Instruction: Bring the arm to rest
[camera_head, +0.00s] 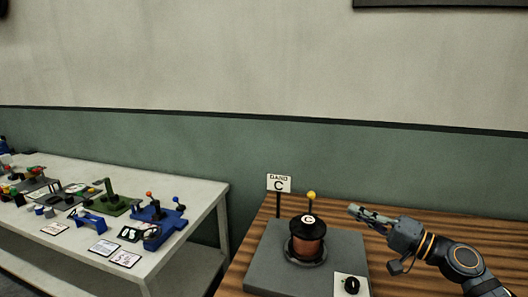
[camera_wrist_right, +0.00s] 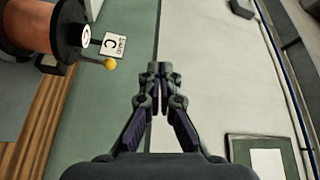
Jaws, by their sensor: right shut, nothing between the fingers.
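My right gripper (camera_head: 362,213) is shut and empty in the head view, to the right of a copper-coloured spool (camera_head: 307,242) with black ends, and apart from it. The right wrist view shows the gripper's fingertips (camera_wrist_right: 160,70) together with nothing between them. The spool also shows at the upper left of that view (camera_wrist_right: 25,25). It stands upright on a grey base plate (camera_head: 266,262) with a yellow-tipped lever (camera_head: 311,195) behind it. My left gripper is in neither view.
The base plate lies on a wooden-topped table (camera_head: 388,255), with a black knob (camera_head: 351,286) at its front and a sign marked C (camera_head: 279,183) behind. A white table (camera_head: 80,164) at left holds several small devices and cards. A green and pale wall stands behind.

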